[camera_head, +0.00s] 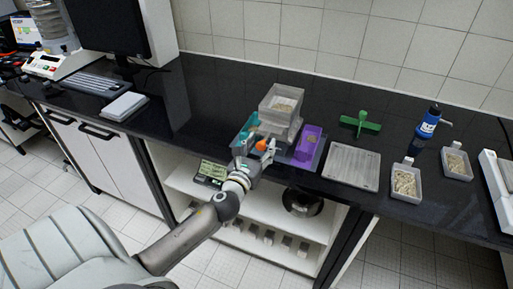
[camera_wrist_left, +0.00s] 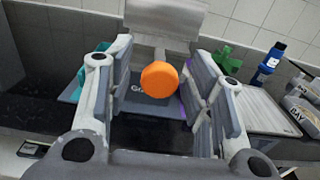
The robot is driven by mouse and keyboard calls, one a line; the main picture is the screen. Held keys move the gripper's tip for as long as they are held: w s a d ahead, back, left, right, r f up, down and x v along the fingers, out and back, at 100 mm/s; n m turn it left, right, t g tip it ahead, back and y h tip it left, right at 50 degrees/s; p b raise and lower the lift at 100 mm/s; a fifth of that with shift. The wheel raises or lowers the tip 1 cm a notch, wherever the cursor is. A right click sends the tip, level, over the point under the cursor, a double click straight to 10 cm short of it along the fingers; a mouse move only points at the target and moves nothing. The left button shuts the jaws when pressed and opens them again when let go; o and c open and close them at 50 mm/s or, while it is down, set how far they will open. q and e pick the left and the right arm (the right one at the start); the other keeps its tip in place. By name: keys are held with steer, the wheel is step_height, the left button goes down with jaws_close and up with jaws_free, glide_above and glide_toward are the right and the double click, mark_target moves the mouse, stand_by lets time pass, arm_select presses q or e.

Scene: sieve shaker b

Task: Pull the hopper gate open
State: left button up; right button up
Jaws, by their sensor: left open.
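The grey hopper (camera_head: 282,104), with pale material in its top, stands at the back of the black counter. Its lower front also shows in the left wrist view (camera_wrist_left: 165,18). An orange round knob (camera_head: 261,145), apparently the gate's handle, is in front of it. My left gripper (camera_head: 257,147) is open at the front of the hopper. In the left wrist view the knob (camera_wrist_left: 159,78) is between the spread fingers, with a gap to each side. The gate plate behind the knob is hard to make out. My right gripper is not in view.
A purple bin (camera_head: 309,144) stands just right of the hopper, and a teal bin (camera_head: 241,136) is at its left. A green tool (camera_head: 360,123), a flat grey tray (camera_head: 351,167), a sample tray (camera_head: 405,182) and a blue bottle (camera_head: 428,123) are farther right.

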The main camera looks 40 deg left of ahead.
arm_select(q)
steer(key=v, duration=1.2)
steer(key=shift+r, duration=0.1)
steer(key=s+d+f+n+g+h+b, duration=0.1)
steer(key=s+f+n+g, duration=0.3)
steer(key=f, duration=0.8)
steer(key=s+f+n+g, duration=0.2)
steer(key=f+n, duration=0.4)
steer(key=f, duration=0.7)
steer(key=s+d+f+n+g+h+b, duration=0.1)
steer(key=s+f+n+g, duration=0.25)
steer(key=f, duration=0.85)
steer(key=s+d+f+n+g+h, duration=0.1)
steer(key=s+d+f+n+g, duration=0.2)
steer(key=s+f+n, duration=0.5)
steer(key=s+d+f+n+g+h, duration=0.1)
steer(key=s+d+f+n+g, duration=0.3)
steer(key=s+f+n, duration=0.5)
steer(key=s+d+f+b, duration=0.1)
steer(key=s+f, duration=0.3)
steer(key=s, duration=0.5)
steer(key=shift+s+f, duration=0.2)
steer(key=shift+s, duration=0.05)
